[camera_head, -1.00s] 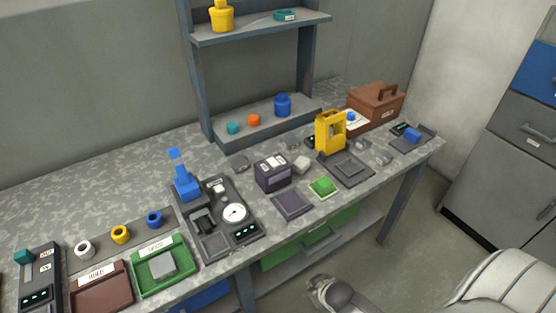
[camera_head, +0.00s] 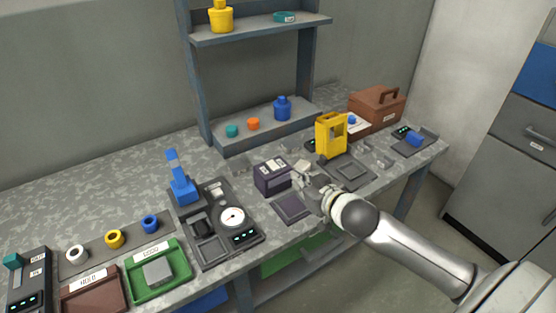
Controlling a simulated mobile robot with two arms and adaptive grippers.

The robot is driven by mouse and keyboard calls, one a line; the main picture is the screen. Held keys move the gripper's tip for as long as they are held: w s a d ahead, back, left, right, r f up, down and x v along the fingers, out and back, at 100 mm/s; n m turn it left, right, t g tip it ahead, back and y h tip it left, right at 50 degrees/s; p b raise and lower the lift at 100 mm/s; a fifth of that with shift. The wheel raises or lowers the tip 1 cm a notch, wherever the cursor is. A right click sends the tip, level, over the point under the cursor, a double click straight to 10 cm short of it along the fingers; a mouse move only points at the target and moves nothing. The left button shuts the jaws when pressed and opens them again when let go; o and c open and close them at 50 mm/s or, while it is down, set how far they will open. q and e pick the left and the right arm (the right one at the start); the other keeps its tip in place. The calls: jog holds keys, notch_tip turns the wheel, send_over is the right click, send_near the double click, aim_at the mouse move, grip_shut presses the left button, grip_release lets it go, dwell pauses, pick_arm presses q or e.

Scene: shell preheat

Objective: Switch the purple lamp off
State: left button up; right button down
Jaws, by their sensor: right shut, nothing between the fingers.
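A dark purple box (camera_head: 271,177) with a small pale label stands on the workbench, at the middle of the head view. It is the closest match to the purple lamp; I cannot tell whether it is lit. A flat dark purple pad (camera_head: 291,208) lies in front of it. My right gripper (camera_head: 303,174) is shut and empty, with its fingertips close to the right side of the box. I cannot tell whether they touch it. My left gripper is out of view.
A yellow press-like stand (camera_head: 331,136) and grey plate (camera_head: 349,172) are right of the gripper. A black device with a white dial (camera_head: 232,217) is at the left. A shelf unit (camera_head: 262,130) stands behind. A brown toolbox (camera_head: 376,106) is at the back right.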

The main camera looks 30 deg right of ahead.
jog(key=shift+t+y, duration=0.4)
jog(key=shift+t, duration=0.3)
jog(key=r, duration=0.1)
jog(key=w+r, duration=0.1)
jog(key=r, duration=0.1)
jog(key=w+r, duration=0.1)
jog(key=r, duration=0.1)
jog(key=shift+w+d+r, duration=0.1)
jog(key=shift+w+d, duration=0.05)
jog(key=shift+d, duration=0.15)
jog(key=p, duration=0.2)
send_over(278, 167)
notch_tip(278, 167, down, 2)
jog(key=shift+a+f, duration=0.1)
jog(key=shift+f, duration=0.05)
notch_tip(278, 167, down, 3)
jog(key=shift+r, duration=0.1)
jog(key=shift+f, duration=0.7)
